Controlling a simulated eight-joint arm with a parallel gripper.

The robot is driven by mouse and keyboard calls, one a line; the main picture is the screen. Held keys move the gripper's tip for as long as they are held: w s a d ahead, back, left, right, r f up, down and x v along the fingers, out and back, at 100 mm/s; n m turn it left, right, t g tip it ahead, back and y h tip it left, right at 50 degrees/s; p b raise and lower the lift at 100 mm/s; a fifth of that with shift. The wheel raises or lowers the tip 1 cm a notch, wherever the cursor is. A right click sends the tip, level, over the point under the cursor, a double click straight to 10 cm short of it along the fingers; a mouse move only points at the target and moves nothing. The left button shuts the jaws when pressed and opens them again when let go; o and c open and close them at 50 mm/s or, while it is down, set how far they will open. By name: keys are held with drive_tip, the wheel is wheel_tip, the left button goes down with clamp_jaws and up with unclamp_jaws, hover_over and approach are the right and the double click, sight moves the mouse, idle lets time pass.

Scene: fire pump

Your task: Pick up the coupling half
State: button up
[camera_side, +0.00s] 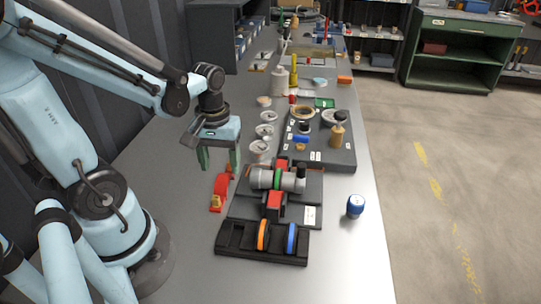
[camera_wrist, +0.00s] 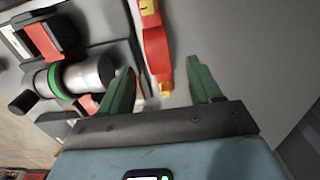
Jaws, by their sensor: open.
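No part is labelled as the coupling half, and I cannot tell for certain which one it is. A grey cylindrical assembly (camera_side: 265,179) with a green ring and a dark end lies across a black stepped stand (camera_side: 243,207). It also shows at the left in the wrist view (camera_wrist: 90,74). My gripper (camera_side: 219,163) is open and empty above the table, left of and behind this assembly. In the wrist view its green fingers (camera_wrist: 160,75) are spread apart. A red tool with yellow parts (camera_side: 219,190) lies on the table below; its red end (camera_wrist: 165,72) shows between the fingers.
An orange ring (camera_side: 263,235) and a blue ring (camera_side: 291,238) stand in the stand's front rack. A blue-topped item (camera_side: 355,206) stands to the right. Several pale round dishes (camera_side: 264,131) and a dark board (camera_side: 343,155) with parts lie behind. The front right tabletop is clear.

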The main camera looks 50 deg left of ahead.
sight(223, 177)
drive_tip(key=shift+w+f, duration=0.1)
drive_tip(key=shift+f, duration=1.65)
drive_tip(key=shift+c, duration=0.5)
clamp_jaws()
